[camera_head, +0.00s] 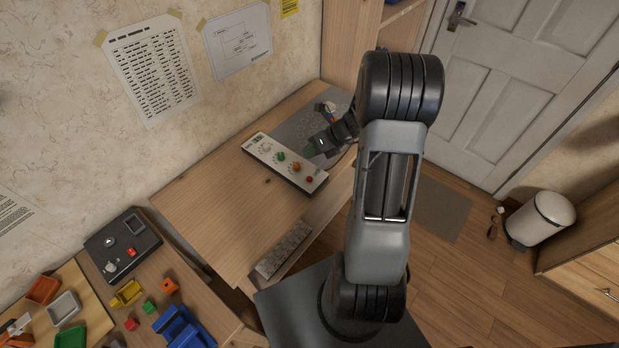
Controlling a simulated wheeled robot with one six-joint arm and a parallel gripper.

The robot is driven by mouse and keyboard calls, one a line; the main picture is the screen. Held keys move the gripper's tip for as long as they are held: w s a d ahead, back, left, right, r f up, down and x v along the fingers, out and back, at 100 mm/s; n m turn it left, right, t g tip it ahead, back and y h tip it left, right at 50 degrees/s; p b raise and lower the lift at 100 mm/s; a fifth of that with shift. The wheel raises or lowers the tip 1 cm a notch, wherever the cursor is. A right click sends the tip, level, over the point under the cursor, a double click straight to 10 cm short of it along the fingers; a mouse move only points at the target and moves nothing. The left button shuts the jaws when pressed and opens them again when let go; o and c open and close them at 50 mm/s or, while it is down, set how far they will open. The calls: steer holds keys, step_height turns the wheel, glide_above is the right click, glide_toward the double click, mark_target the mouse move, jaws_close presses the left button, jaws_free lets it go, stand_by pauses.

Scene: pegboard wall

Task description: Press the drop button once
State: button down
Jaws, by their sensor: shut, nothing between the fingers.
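A long white control panel (262,149) lies on the wooden desk. It carries a pale dial, a green knob (281,157), an orange knob (295,167) and a red button (309,179). Any labels are too small to read, so I cannot tell which control is the drop button. My gripper (311,151) is shut and empty, close to the panel's right long edge, near the green and orange knobs. I cannot tell whether it touches anything. A black box (122,244) at the left also has a red button (131,252) and a dial.
The wooden desk (215,205) is clear left of the panel. A grey perforated mat (290,126) lies behind the panel. Coloured trays and blocks (180,325) sit at the lower left. A white bin (541,218) stands on the floor at the right, near a door (525,75).

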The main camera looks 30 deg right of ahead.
steer(key=shift+f, duration=0.1)
steer(key=b, duration=0.7)
glide_above(310, 177)
step_height(310, 177, down, 6)
steer(key=shift+s+f, duration=0.1)
steer(key=shift+f, duration=0.15)
steer(key=shift+f+b, duration=0.6)
steer(key=shift+f, duration=0.45)
stand_by(1.0)
steer(key=shift+f, duration=0.4)
steer(key=shift+f, duration=0.35)
stand_by(0.5)
steer(key=shift+r, duration=0.2)
steer(key=shift+r+p, duration=0.6)
steer(key=shift+p, duration=0.15)
